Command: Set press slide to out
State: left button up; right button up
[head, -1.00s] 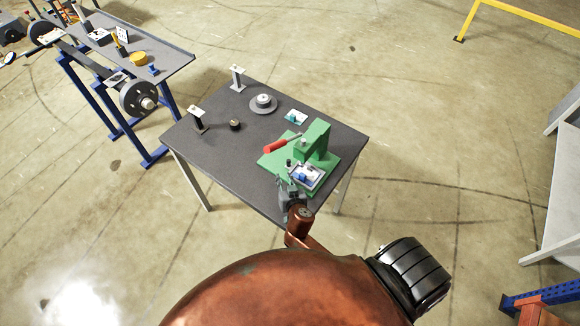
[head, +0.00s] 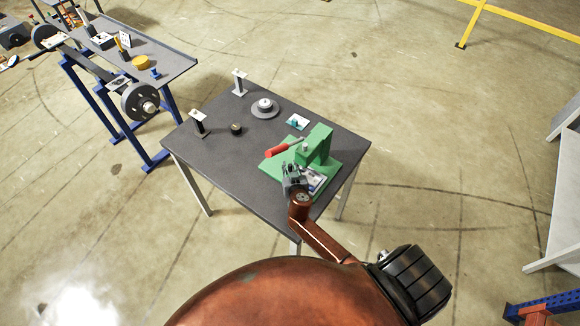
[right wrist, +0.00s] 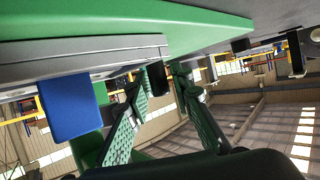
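The green press (head: 316,145) with a red-handled lever (head: 279,149) stands at the right end of the dark table. Its light slide plate (head: 317,182) lies low at the front of the press, partly hidden by my right gripper (head: 293,172). In the right wrist view the grey slide (right wrist: 85,58) shows from close by, with a blue block (right wrist: 68,110) on it. My right gripper's green-padded fingers (right wrist: 160,85) are apart, with a small black knob (right wrist: 155,77) near their tips. I cannot tell whether they touch it. My left gripper is not in view.
On the table (head: 225,165) stand two posts (head: 198,122), a dark knob (head: 236,129), a round grey disc (head: 264,109) and a small white card (head: 297,122). A blue-legged bench (head: 175,65) with a wheel stands at left. The table's front left is clear.

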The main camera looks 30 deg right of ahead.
jog(key=shift+c, duration=0.4)
grip_shut()
